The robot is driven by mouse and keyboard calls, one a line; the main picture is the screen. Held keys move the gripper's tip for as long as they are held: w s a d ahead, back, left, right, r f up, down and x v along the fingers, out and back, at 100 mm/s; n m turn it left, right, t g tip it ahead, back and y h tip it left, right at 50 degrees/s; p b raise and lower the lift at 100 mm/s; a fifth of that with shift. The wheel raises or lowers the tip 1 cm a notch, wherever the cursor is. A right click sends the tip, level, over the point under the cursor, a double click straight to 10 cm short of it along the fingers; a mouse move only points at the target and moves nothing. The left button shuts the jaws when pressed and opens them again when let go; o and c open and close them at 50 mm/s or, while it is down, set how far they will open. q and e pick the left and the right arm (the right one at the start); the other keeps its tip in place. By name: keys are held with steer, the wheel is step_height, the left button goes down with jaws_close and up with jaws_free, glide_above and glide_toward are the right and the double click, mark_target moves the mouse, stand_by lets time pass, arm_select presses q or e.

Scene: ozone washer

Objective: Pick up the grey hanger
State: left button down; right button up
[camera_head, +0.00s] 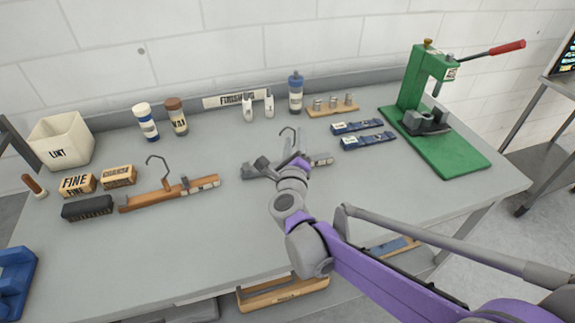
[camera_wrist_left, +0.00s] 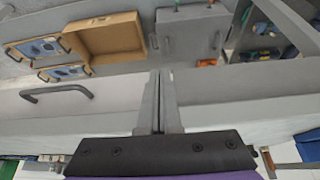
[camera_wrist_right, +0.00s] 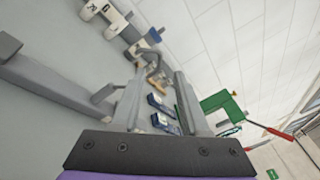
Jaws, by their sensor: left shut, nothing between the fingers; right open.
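The grey hanger (camera_head: 259,170) lies on the worktable near the middle, its metal hook pointing to the back. My right gripper (camera_head: 297,166) is over its middle and hides part of it. In the right wrist view the hanger's grey bar (camera_wrist_right: 55,85) runs from the left toward the open fingers (camera_wrist_right: 158,98). The hook shows between and beyond the fingertips. I cannot tell whether the fingers touch the hanger. My left gripper (camera_wrist_left: 160,100) is shut and empty in the left wrist view, away from the hanger; the head view does not show it.
A wooden hanger (camera_head: 160,197) lies to the left, beside a black brush (camera_head: 87,207). Blue tags (camera_head: 357,127), a peg stand (camera_head: 333,107) and a blue-capped bottle (camera_head: 295,93) stand behind and right. A green press (camera_head: 430,130) is at the right. The table's front middle is clear.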

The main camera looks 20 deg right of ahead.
steer(key=x, duration=0.7)
steer(key=shift+w+a, duration=0.25)
steer(key=shift+w, duration=0.1)
jaws_close()
stand_by(1.0)
